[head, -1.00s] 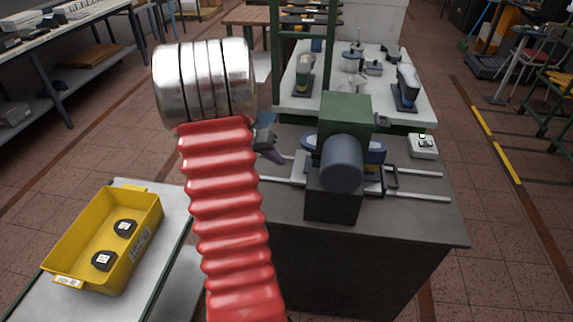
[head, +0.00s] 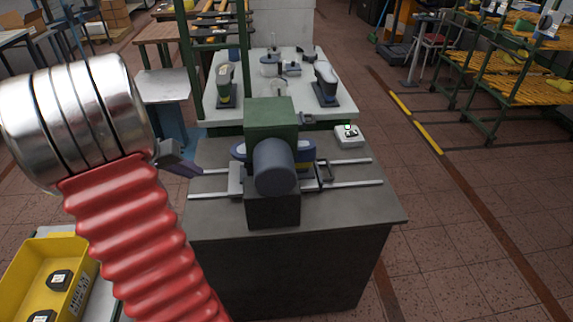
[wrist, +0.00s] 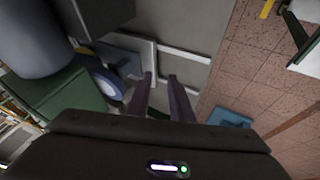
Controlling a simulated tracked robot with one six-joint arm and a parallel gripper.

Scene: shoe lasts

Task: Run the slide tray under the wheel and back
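The wheel machine has a green housing (head: 271,125) and a grey round motor (head: 274,166). Blue wheel parts (head: 304,151) show at its sides; the housing hides the middle. Two pale rails (head: 352,184) run left to right beneath it. A grey plate (head: 236,178), seemingly the slide tray's left end, sits on the rails just left of the machine, and a dark frame (head: 324,176) sits right of it. My gripper (head: 178,158) is left of the plate. In the wrist view, my gripper (wrist: 160,78) has its fingers apart beside the pale plate (wrist: 139,47); nothing is visibly clamped.
A white control box (head: 348,135) stands on the bench's back right. The grey bench top (head: 350,211) is clear at the front right. A white table (head: 300,103) with shoe lasts stands behind.

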